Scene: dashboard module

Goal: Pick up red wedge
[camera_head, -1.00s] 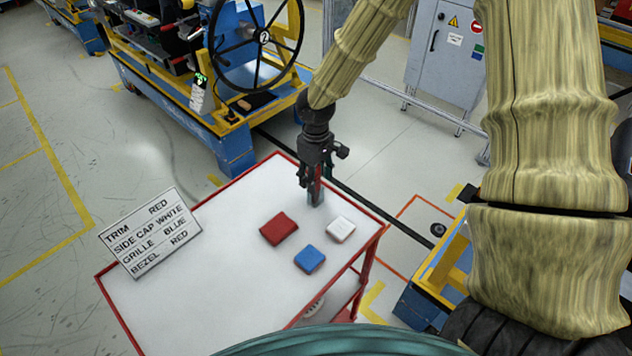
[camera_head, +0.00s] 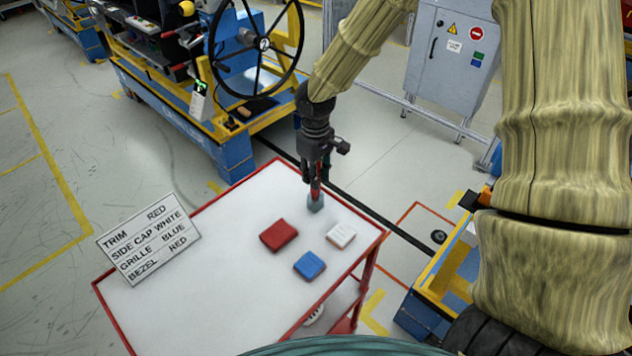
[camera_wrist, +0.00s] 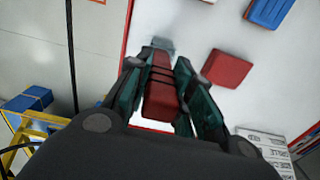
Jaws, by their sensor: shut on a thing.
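The red wedge (camera_wrist: 160,95) is a narrow red piece with dark bands, held between my gripper's fingers in the wrist view. In the head view only a thin red strip of it (camera_head: 316,188) shows between the dark fingers. My gripper (camera_head: 315,185) points down over the far right part of the table, shut on the wedge. A small grey-blue block (camera_head: 315,205) stands on the table right under the wedge; it also shows beyond the wedge in the wrist view (camera_wrist: 162,44). I cannot tell whether the wedge's lower end still touches this block.
A white table with a red rim (camera_head: 237,204) holds a flat red block (camera_head: 279,235), a blue block (camera_head: 309,265) and a white block (camera_head: 341,235). A label sign (camera_head: 149,238) stands at its left. A steering wheel rig (camera_head: 230,130) stands behind. The table's front left is clear.

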